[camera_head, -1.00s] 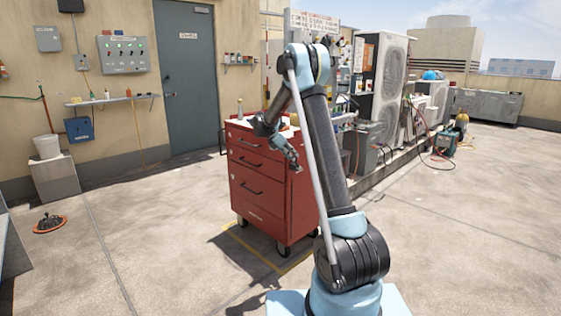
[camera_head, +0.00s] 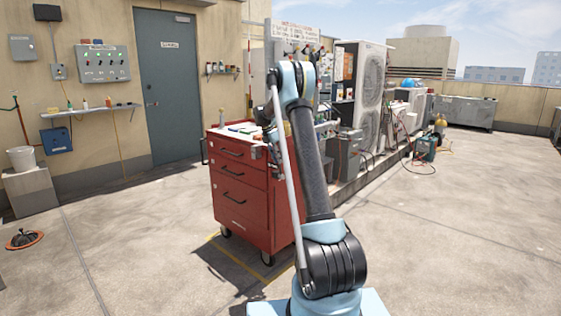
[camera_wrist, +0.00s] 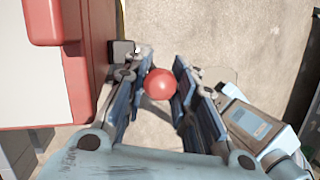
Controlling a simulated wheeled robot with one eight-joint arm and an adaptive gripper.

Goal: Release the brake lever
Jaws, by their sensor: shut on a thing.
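A round red knob (camera_wrist: 159,84), which looks like the brake lever's end, sits between the two blue-grey fingers of my gripper (camera_wrist: 157,72) in the wrist view. My gripper is shut on it; small gaps seem to show beside the knob. The lever's shaft is hidden behind the knob and fingers. The red tool cart (camera_head: 240,195) stands left of my arm in the head view; its red side and pale top (camera_wrist: 33,80) show at the left of the wrist view. In the head view my gripper is mostly hidden behind my arm, close to the cart's right side.
Bottles and small tools lie on the cart top. Grey condenser units (camera_head: 369,100) and hoses stand along the low curb behind. A black-and-orange object (camera_head: 24,239) lies on the floor at left. The concrete floor at right is open.

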